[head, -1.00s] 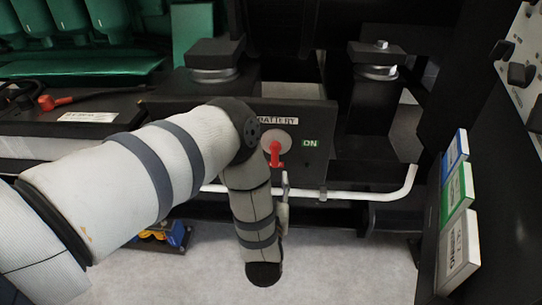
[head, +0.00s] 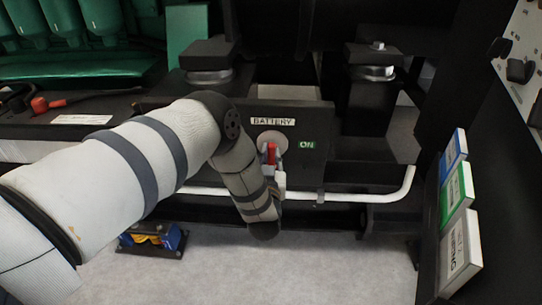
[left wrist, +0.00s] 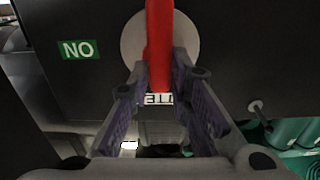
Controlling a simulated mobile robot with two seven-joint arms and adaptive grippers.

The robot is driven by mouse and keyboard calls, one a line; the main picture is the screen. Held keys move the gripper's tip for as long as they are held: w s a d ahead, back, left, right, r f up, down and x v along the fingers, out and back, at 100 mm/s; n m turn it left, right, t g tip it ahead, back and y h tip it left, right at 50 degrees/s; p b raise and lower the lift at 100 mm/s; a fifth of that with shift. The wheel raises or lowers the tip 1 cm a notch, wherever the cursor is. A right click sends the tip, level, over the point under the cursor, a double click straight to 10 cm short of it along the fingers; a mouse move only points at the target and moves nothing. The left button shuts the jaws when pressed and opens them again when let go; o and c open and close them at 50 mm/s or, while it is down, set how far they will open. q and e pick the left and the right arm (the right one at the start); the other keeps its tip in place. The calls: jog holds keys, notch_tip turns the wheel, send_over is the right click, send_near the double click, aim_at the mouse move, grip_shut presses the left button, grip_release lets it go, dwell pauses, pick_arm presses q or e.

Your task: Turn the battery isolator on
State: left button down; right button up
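The battery isolator has a red handle (head: 271,152) on a pale round disc (head: 262,138), under a BATTERY label (head: 272,121) on a black panel. A green ON label (head: 307,145) is to the right of the disc. The handle is roughly vertical, not pointing at ON. In the left wrist view, which is upside down, the handle (left wrist: 159,45) reaches down between the fingertips of my left gripper (left wrist: 162,68). The fingers are spread either side of it; a narrow gap shows at one side, and firm contact cannot be told. My right gripper is out of view.
A white pipe (head: 365,198) runs across below the panel, close to my left gripper. A blue and yellow device (head: 152,238) sits on the floor at left. Colored boxes (head: 458,195) stand at right. Pale floor is clear in front.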

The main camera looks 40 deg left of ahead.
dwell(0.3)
pick_arm(q)
jog(key=n, duration=0.4)
jog(key=shift+s+a, duration=0.1)
jog(key=shift+a, duration=0.05)
jog(key=n, duration=0.4)
jog(key=shift+a+f+n+p, duration=0.1)
jog(key=shift+f+n+p, duration=0.05)
jog(key=shift+n+p, duration=0.15)
jog(key=shift+s+f+n+b, duration=0.1)
jog(key=shift+f+n+b, duration=0.1)
jog(key=shift+n, duration=2.05)
jog(key=shift+s+f+n+b, duration=0.1)
jog(key=shift+f+n+b, duration=0.1)
jog(key=shift+n, duration=2.05)
jog(key=shift+w, duration=0.1)
jog(key=c, duration=1.5)
grip_release()
jog(key=shift+r, duration=0.1)
